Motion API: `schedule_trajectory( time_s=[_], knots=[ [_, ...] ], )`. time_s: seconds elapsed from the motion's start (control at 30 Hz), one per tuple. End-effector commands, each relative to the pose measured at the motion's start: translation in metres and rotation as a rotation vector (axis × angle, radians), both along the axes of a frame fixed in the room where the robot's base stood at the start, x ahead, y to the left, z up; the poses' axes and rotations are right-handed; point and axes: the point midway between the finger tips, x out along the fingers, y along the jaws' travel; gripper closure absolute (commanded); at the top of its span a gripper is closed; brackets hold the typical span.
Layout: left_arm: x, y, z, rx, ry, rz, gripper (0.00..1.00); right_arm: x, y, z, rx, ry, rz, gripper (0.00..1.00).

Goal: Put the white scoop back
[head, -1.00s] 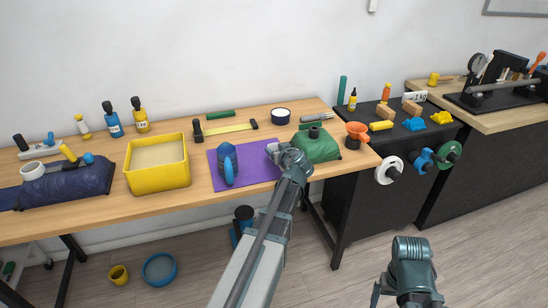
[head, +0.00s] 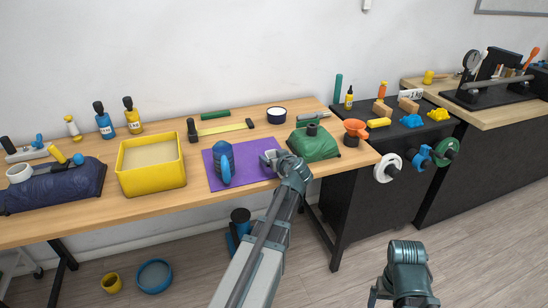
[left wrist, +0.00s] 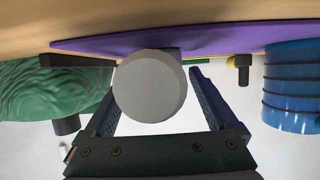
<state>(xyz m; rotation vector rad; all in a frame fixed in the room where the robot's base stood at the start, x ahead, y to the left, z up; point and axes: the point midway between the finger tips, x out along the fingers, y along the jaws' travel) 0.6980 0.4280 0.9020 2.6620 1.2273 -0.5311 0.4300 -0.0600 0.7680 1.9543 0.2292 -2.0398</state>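A pale grey-white round-ended object, likely the white scoop (left wrist: 150,87), is in front of my left gripper at the right edge of the purple mat (head: 217,180). In the left wrist view its round end lies between the spread fingers and covers part of one; a gap shows on the other side. My left gripper (head: 277,160) looks open around it; it also shows in the left wrist view (left wrist: 155,100). Contact with the fingers is hidden. My right gripper (head: 403,298) is low at the bottom right, far from the table; its fingertips are cut off or unclear.
A green bag (head: 315,146) stands close right of my left gripper, with an orange funnel-like piece (head: 356,129) beyond it. A blue object (head: 223,160) stands on the mat. A yellow bin (head: 152,178) is left.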

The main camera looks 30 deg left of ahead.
Motion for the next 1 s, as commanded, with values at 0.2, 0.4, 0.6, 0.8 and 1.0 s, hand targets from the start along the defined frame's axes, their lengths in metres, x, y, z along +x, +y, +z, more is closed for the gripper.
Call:
schedule_trajectory(
  time_s=[0.2, 0.4, 0.6, 0.8, 1.0],
  knots=[
    [0.000, 0.000, 0.000, 0.000, 0.000, 0.000, 0.08, 0.000, 0.000, 0.000, 0.000, 0.000, 0.000, 0.08],
    [-0.007, -0.007, 0.009, 0.000, 0.000, -0.002, 0.08, 0.000, 0.000, 0.009, 0.000, 0.000, 0.000, 0.08],
    [-0.033, -0.036, 0.027, 0.000, 0.000, -0.004, 0.08, 0.000, 0.000, 0.027, 0.000, 0.000, 0.000, 0.08],
    [-0.056, -0.063, 0.040, 0.001, 0.001, -0.003, 0.08, 0.000, 0.000, 0.040, 0.000, 0.000, -0.001, 0.08],
    [-0.069, -0.080, 0.048, 0.000, 0.000, -0.001, 0.08, 0.000, 0.000, 0.048, 0.000, 0.000, -0.001, 0.08]
  ],
)
